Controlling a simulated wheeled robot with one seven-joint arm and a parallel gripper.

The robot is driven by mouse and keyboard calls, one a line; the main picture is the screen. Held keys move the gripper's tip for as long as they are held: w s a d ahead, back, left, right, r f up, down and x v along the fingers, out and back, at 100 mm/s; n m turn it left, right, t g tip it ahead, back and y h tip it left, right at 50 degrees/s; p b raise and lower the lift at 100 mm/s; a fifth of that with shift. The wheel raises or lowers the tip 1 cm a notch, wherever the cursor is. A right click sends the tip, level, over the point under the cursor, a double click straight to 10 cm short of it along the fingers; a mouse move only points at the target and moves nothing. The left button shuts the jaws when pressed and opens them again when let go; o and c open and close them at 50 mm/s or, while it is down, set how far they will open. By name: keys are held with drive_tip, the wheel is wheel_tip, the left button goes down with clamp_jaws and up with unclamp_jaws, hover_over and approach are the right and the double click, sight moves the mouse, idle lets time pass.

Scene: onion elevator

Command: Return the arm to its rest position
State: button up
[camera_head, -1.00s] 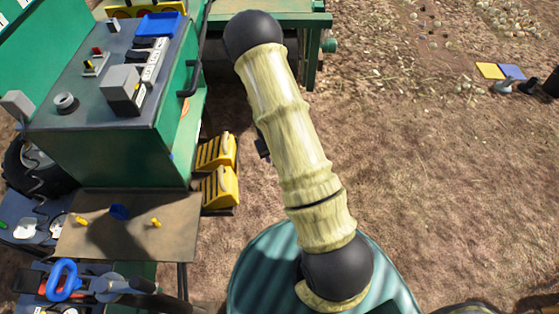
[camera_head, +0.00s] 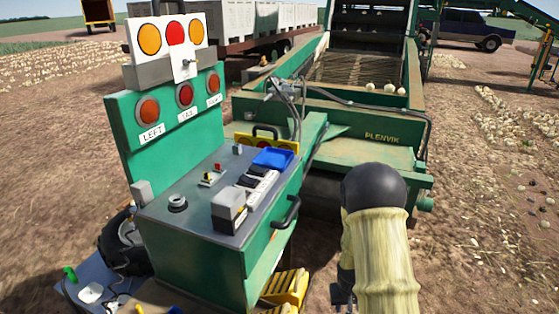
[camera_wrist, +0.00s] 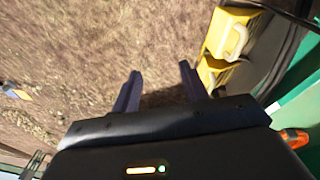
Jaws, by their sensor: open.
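My arm (camera_head: 380,255), with a cream ribbed sleeve and a dark rounded joint, rises from the bottom right of the head view, beside the green control console (camera_head: 205,245). My gripper (camera_wrist: 160,88) shows in the wrist view with its two dark fingers apart and nothing between them. It hangs over bare brown ground, with yellow steps (camera_wrist: 222,45) to its right. In the head view, a small dark part shows left of the sleeve; I cannot tell the finger state there.
The console carries switches, a blue tray (camera_head: 273,158) and a lamp panel (camera_head: 168,38). Behind the arm stands a green harvesting machine (camera_head: 375,130) with a few onions on its belt. Yellow steps (camera_head: 288,287) sit low beside the console. Open ground lies to the right.

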drive_tip(key=s+a+r, duration=0.2)
drive_tip(key=s+r, duration=0.5)
drive_tip(key=r, duration=0.3)
drive_tip(key=s+a+r+t+y, duration=0.1)
drive_tip(key=s+a+r, duration=0.2)
drive_tip(key=s+r, duration=0.4)
wheel_tip(320, 180, up, 4)
drive_tip(key=shift+a+f, duration=0.2)
drive_tip(key=shift+a, duration=0.1)
drive_tip(key=shift+w, duration=0.1)
